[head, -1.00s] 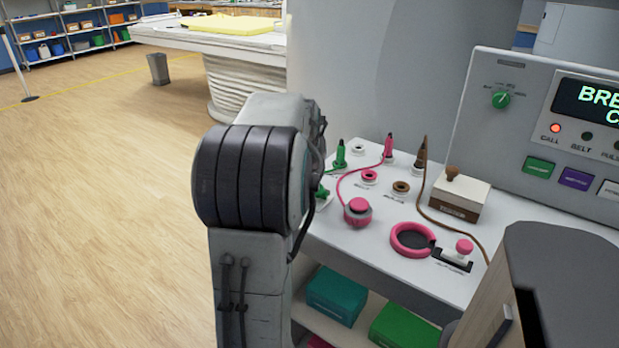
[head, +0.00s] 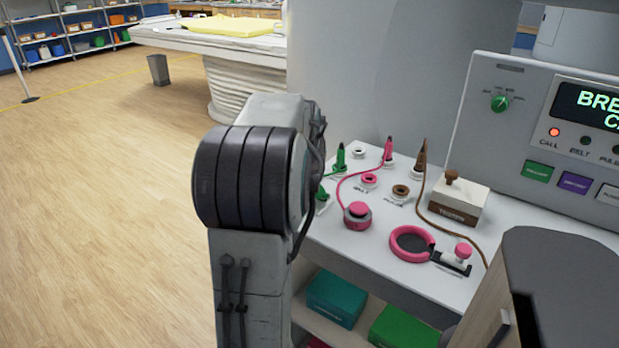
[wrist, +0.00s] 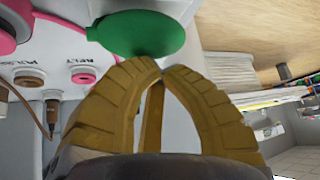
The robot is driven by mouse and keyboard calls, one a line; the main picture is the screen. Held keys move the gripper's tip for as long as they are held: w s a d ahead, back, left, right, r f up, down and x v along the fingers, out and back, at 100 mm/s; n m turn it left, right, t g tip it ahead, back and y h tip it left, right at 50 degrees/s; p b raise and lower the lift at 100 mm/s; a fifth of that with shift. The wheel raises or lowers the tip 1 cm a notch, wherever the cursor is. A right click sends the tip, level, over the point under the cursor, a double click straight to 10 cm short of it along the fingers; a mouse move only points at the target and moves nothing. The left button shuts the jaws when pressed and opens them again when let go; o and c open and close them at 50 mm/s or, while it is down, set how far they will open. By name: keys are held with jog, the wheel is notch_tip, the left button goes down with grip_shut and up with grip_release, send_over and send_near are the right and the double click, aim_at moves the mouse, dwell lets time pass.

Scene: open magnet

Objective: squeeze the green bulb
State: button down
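The green bulb (wrist: 140,32) is a smooth oval at the top of the wrist view, just beyond my fingertips. My gripper (wrist: 159,72) has curved yellow fingers whose tips meet, with nothing seen between them. The tips are close below the bulb in the picture; I cannot tell whether they touch it. In the head view my arm hides the gripper. Only a green piece (head: 322,198) shows beside the arm, and I cannot tell whether it is part of the bulb.
A grey console (head: 500,80) stands at the right. Open floor (head: 100,220) lies left.

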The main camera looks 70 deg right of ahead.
jog(key=shift+r+p, duration=0.3)
jog(key=shift+r, duration=0.35)
jog(key=shift+r, duration=0.1)
jog(key=shift+r+p, duration=2.1)
jog(key=shift+r, duration=0.35)
